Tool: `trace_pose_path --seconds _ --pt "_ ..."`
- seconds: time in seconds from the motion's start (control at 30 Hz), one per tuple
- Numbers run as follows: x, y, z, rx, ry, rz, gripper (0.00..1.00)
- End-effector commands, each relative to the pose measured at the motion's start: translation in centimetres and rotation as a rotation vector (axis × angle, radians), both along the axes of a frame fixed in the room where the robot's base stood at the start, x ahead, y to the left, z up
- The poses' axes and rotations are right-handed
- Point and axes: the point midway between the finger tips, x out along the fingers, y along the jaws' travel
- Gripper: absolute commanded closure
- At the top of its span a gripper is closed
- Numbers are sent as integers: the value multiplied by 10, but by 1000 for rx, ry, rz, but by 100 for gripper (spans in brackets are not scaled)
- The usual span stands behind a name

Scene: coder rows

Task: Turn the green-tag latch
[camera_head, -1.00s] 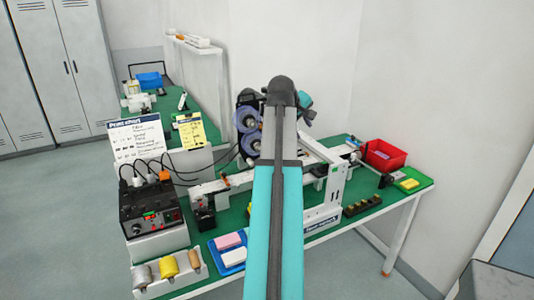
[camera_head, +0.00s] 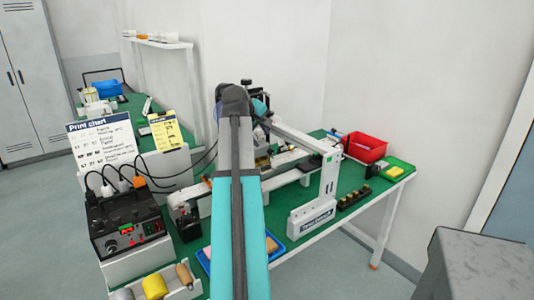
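A small green tag (camera_head: 329,158) shows at the top of a white upright frame (camera_head: 326,182) on the right part of the green bench. Whether a latch sits at this tag is too small to tell. My arm (camera_head: 237,200) reaches forward from the bottom edge and covers the middle of the machine behind it. Its far joint is dark grey, with a teal part just to the right. My gripper's fingers do not show; they are hidden beyond the arm.
A control box (camera_head: 128,228) with cables and a print chart (camera_head: 103,140) stand at left. Spools (camera_head: 155,287) lie in front. A red bin (camera_head: 365,147), a yellow-green pad (camera_head: 394,171) and a dark block holder (camera_head: 353,197) sit at right. A grey cabinet (camera_head: 475,268) stands lower right.

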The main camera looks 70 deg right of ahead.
Motion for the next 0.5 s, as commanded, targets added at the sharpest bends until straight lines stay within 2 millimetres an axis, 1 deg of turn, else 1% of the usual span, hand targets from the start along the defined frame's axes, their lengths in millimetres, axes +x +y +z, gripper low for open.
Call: trace_pose_path --seconds 0.33,0.5 --pt "-1 -2 -1 0 0 -1 63" --pt "-1 -8 -6 0 0 -2 63"
